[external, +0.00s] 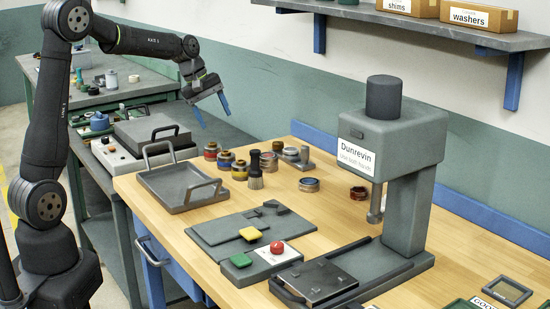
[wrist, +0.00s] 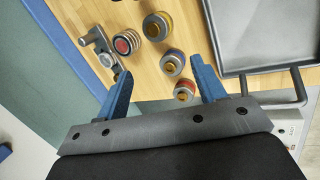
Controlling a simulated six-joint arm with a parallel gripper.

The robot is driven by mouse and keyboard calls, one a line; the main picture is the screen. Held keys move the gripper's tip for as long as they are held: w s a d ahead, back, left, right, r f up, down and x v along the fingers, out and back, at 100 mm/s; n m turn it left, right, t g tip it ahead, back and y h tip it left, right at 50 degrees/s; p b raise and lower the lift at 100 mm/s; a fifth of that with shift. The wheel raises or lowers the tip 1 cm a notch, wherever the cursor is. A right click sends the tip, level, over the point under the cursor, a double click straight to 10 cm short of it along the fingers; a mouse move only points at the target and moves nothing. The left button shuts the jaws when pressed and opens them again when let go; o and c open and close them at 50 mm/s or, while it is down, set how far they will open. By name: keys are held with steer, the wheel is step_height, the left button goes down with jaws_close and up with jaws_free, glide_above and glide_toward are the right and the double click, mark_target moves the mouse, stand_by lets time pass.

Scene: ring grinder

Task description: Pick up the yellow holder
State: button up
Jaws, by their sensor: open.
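Several short round holders with coloured bands stand on the wooden bench behind the grey tray. Another yellow-banded holder (external: 239,171) stands nearer the camera, likely the upper one in the wrist view (wrist: 157,26). A red-banded one (external: 210,151) ends the row by the tray. My gripper (external: 211,112) is open and empty, above and behind the row, its blue fingers apart (wrist: 160,68).
The grey handled tray (external: 163,185) stands left of the holders. The grey Dunrevin press (external: 405,190) rises at right. Bench between holders and press is mostly free.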

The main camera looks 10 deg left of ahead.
mark_target(241, 161)
steer(key=s+d+m+t+y, duration=0.2)
steer(key=s+d+m, duration=0.15)
steer(key=m, duration=0.95)
steer(key=x, duration=0.7)
steer(key=w+x, duration=0.1)
steer(key=x, duration=0.3)
steer(key=shift+d+f, duration=0.15)
steer(key=shift+d, duration=0.05)
steer(key=shift+t, duration=0.3)
steer(key=shift+x, duration=2.65)
steer(key=shift+s+d, duration=0.15)
steer(key=c, duration=1.2)
